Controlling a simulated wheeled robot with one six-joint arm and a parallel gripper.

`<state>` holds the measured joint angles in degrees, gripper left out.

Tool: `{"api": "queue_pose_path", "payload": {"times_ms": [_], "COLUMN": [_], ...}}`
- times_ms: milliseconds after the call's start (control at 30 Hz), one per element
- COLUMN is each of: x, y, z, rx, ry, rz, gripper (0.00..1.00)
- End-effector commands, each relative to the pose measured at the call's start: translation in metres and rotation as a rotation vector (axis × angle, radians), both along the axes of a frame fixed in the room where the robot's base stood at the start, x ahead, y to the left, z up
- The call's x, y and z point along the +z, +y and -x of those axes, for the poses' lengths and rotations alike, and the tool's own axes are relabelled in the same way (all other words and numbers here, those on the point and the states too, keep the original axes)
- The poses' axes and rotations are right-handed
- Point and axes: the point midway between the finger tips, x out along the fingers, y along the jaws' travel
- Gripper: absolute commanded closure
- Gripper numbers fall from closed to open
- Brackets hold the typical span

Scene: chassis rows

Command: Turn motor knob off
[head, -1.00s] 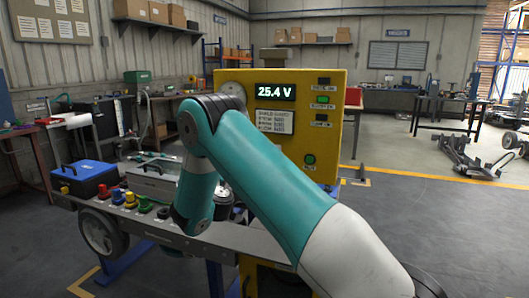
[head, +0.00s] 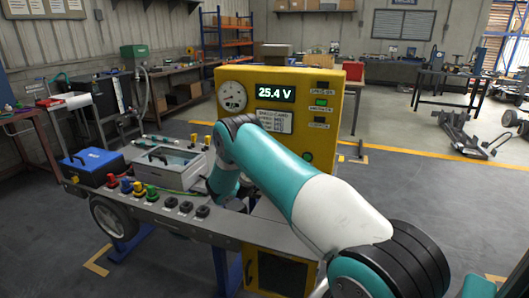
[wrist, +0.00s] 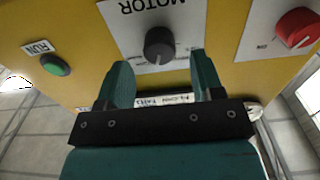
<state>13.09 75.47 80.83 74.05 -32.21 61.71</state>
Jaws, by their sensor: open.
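The motor knob (wrist: 159,46) is a dark grey round knob on a white plate marked MOTOR, on the yellow panel, in the wrist view. My gripper (wrist: 157,75) is open, with its two teal fingers apart. The knob shows between and just beyond the fingertips, and I see no contact. In the head view the yellow panel (head: 338,92) stands behind my arm, which hides its lower part. The knob and my gripper are hidden there.
A green RUN button (wrist: 56,66) is left of the knob and a red knob (wrist: 297,27) is right of it. The display (head: 275,93) reads 25.4 V. A blue case (head: 92,165), a grey box (head: 166,165) and several coloured knobs are on the bench.

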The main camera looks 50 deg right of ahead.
Motion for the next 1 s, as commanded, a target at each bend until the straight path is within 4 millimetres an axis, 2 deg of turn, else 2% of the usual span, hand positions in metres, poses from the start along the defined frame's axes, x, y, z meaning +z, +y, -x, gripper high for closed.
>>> {"api": "queue_pose_path", "payload": {"times_ms": [100, 200, 533, 733, 767, 1000], "x": [0.0, 0.0, -0.001, 0.0, 0.0, -0.001], "y": [-0.015, -0.021, -0.023, -0.023, -0.023, -0.023], "z": [-0.006, -0.008, -0.01, -0.01, -0.01, -0.01], "rx": [-0.001, -0.001, 0.001, 0.001, 0.0, 0.0], "ry": [-0.001, 0.0, 0.001, 0.0, 0.001, 0.014], "rz": [-0.002, -0.001, -0.001, -0.001, -0.001, 0.005], "gripper": [0.39, 0.39, 0.39, 0.85, 0.89, 0.89]}}
